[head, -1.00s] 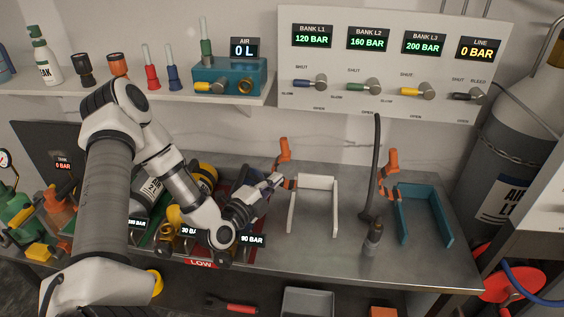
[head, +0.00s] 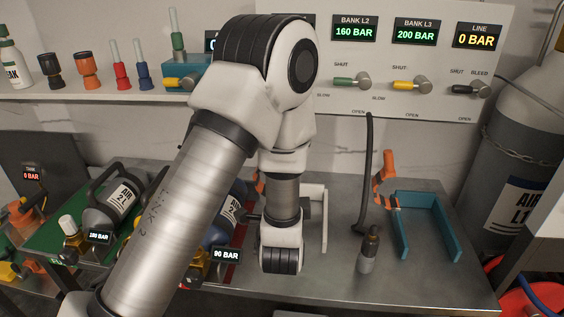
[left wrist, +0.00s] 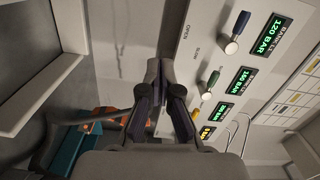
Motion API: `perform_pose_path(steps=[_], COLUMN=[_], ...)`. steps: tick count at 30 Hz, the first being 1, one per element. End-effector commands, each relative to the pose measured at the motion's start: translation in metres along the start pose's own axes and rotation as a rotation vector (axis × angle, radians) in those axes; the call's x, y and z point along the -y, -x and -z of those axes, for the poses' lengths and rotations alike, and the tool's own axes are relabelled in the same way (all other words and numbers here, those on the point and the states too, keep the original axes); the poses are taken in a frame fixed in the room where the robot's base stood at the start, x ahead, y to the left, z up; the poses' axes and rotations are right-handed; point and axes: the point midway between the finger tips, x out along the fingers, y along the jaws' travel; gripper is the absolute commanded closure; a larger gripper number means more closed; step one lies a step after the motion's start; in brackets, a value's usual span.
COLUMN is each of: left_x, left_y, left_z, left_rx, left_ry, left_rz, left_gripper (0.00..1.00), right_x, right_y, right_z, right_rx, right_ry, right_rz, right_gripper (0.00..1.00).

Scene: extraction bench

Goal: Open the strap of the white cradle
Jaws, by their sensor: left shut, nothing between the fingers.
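The white cradle (head: 323,220) stands on the steel bench in the head view. My left arm hides most of it; its right side and part of the back show. A small part of an orange piece (head: 260,183) shows behind the arm at the cradle's left; whether the strap is open or fastened cannot be seen. My left gripper is hidden behind the arm in the head view. In the left wrist view its dark fingers (left wrist: 161,75) are shut and empty, in front of the pale panel. My right gripper is not in view.
A teal cradle (head: 449,239) with an orange strap piece (head: 385,166) stands to the right. A black hose (head: 366,175) and an upright fitting (head: 369,250) stand between the cradles. Tanks (head: 114,207) lie at the left. The valve panel (head: 440,98) is behind.

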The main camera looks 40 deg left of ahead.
Motion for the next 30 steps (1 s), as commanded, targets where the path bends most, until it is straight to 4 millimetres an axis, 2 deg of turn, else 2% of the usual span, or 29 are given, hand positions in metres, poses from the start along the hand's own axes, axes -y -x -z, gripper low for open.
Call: perform_pose_path(steps=[5, 17, 18, 22, 30], left_x=[0.003, 0.004, 0.004, 0.003, 0.001], left_y=[-0.018, -0.103, -0.103, -0.107, -0.108], left_z=[-0.001, -0.001, -0.013, -0.031, -0.04], left_rx=[0.007, 0.005, 0.008, 0.006, 0.001], left_ry=[0.006, 0.002, 0.004, 0.003, 0.0], left_rz=[0.0, 0.001, -0.003, -0.003, -0.001], left_gripper=[1.0, 1.0, 1.0, 1.0, 1.0], right_x=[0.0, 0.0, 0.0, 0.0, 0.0], right_y=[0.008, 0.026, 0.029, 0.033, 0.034], right_z=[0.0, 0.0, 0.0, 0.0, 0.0], right_rx=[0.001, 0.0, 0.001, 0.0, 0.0], right_ry=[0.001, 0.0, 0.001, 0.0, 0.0], right_rz=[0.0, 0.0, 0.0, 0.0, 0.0], right_gripper=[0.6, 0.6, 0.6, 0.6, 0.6])
